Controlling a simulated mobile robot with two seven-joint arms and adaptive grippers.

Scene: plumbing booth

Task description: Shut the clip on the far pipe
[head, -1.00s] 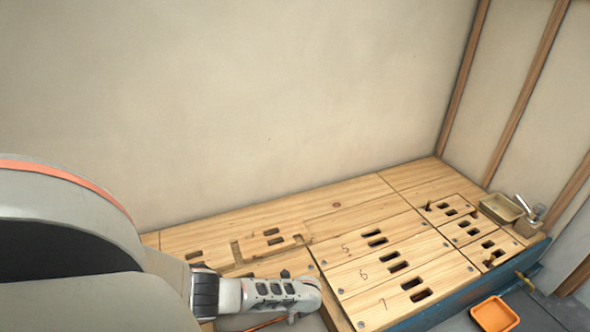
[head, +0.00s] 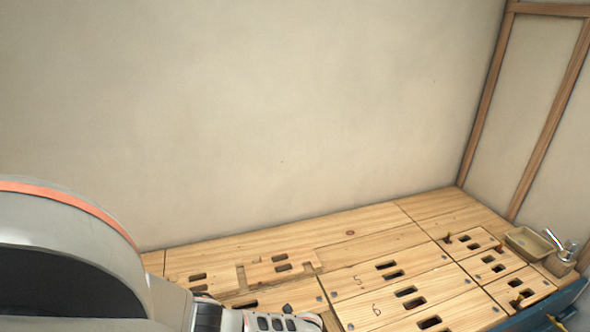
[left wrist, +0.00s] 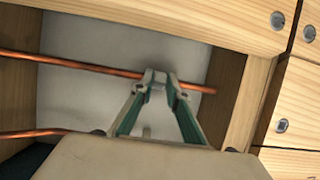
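The far copper pipe (left wrist: 95,66) crosses an opening between boards in the left wrist view. A second, nearer copper pipe (left wrist: 40,134) shows at lower left. My left gripper (left wrist: 160,80) reaches over the opening, its green-sided fingers drawn together at the tips, right at the far pipe. I cannot make out a separate clip there; the fingertips cover that stretch of pipe, and whether anything is between them is unclear. My right gripper is in neither view.
The slotted wooden bench top (head: 350,235) runs along a plain wall (head: 280,110). A tan tray (head: 527,243) and a metal tap-like fitting (head: 560,245) stand at its right end. In the left wrist view, wooden boards (left wrist: 205,25) border the opening closely.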

